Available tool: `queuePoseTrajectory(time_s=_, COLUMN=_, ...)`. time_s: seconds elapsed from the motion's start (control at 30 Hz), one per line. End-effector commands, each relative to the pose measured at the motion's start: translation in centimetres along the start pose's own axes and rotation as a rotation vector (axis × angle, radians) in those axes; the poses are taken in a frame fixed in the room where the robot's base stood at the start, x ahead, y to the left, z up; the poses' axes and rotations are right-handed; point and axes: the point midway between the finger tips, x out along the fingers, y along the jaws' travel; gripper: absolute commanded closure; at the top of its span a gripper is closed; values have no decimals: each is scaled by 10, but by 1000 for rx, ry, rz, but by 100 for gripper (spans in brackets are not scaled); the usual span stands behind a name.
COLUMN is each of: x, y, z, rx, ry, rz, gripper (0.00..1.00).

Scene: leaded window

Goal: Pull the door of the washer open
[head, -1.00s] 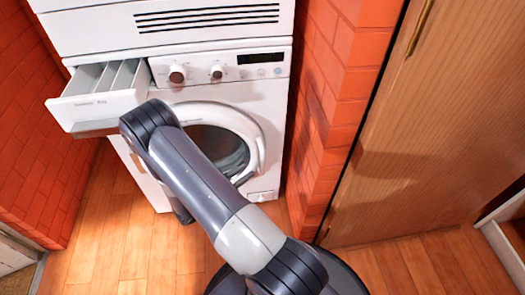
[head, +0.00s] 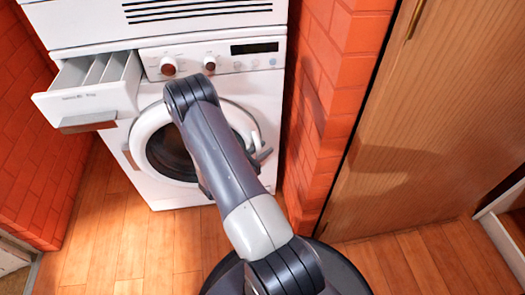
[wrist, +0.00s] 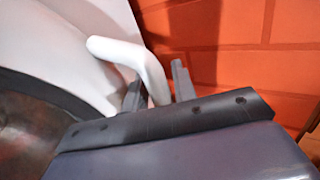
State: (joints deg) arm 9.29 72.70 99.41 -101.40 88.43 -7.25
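The white washer (head: 215,85) stands against the back wall. Its round door (head: 143,150) has a white ring and dark glass, and looks shut. In the wrist view the white door handle (wrist: 125,50) curves out from the door ring, and its lower end comes down between my fingers. My gripper (wrist: 160,90) is open, one finger on each side of the handle's end. A gap shows at the right finger; contact on the left cannot be told. In the head view my gripper (head: 262,156) is at the door's right edge, and my arm covers part of the door.
The detergent drawer (head: 90,100) is pulled out at the washer's upper left. A red brick wall (head: 335,90) stands close to the right, with a wooden cabinet door (head: 440,130) beyond it. Wooden floor (head: 130,245) is open in front.

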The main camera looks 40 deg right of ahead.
Motion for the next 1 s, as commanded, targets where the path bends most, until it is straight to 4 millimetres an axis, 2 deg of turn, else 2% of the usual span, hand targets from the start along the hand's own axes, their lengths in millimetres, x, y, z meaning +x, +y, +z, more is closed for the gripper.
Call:
queuePoseTrajectory(time_s=0.27, x=1, y=0, z=0, rx=0, ry=0, rz=0, gripper=74)
queuePoseTrajectory(time_s=0.6, x=1, y=0, z=0, rx=0, ry=0, rz=0, gripper=100)
queuePoseTrajectory(time_s=1.0, x=0, y=-1, z=0, rx=0, ry=0, rz=-2, gripper=100)
